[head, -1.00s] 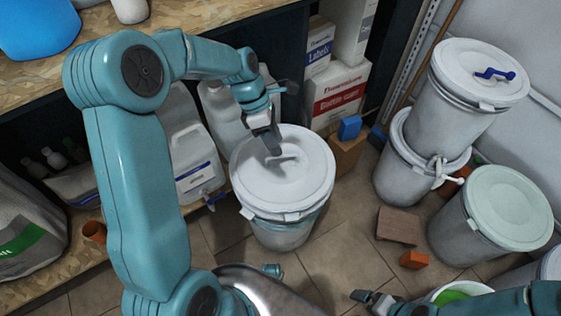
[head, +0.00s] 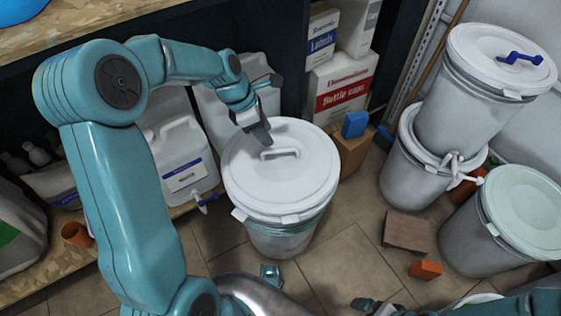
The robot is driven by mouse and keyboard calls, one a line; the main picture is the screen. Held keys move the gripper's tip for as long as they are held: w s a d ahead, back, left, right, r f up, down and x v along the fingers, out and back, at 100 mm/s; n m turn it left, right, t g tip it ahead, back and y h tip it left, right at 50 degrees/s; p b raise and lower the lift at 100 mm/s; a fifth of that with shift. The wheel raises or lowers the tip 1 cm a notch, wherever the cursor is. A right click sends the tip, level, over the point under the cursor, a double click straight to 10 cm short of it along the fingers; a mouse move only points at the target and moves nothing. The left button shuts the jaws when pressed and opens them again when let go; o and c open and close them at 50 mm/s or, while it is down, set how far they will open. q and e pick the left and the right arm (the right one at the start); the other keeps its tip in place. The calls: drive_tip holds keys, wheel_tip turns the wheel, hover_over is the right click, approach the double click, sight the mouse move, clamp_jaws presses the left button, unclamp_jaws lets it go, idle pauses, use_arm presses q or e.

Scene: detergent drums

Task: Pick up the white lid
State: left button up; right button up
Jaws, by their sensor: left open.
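The white lid (head: 300,190) sits on a white drum (head: 282,240) in the middle of the head view, with a raised handle (head: 281,153) on its top. My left gripper (head: 262,138) is open just behind the handle, over the far part of the lid. It appears empty, and I cannot tell whether its tips touch the lid. My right gripper (head: 366,304) shows only in part at the bottom edge, well away from the lid; its jaw state is unclear.
Stacked drums (head: 465,110) and a drum with a pale green lid (head: 527,212) stand at the right. White jugs (head: 180,150) and cartons (head: 340,88) stand behind the drum.

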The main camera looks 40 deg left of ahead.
sight(279, 149)
use_arm(q)
drive_tip(key=shift+x, duration=1.25)
drive_tip(key=b+x, duration=0.3)
drive_tip(key=x, duration=0.2)
drive_tip(key=shift+w, duration=0.2)
drive_tip(key=shift+r, duration=0.15)
clamp_jaws()
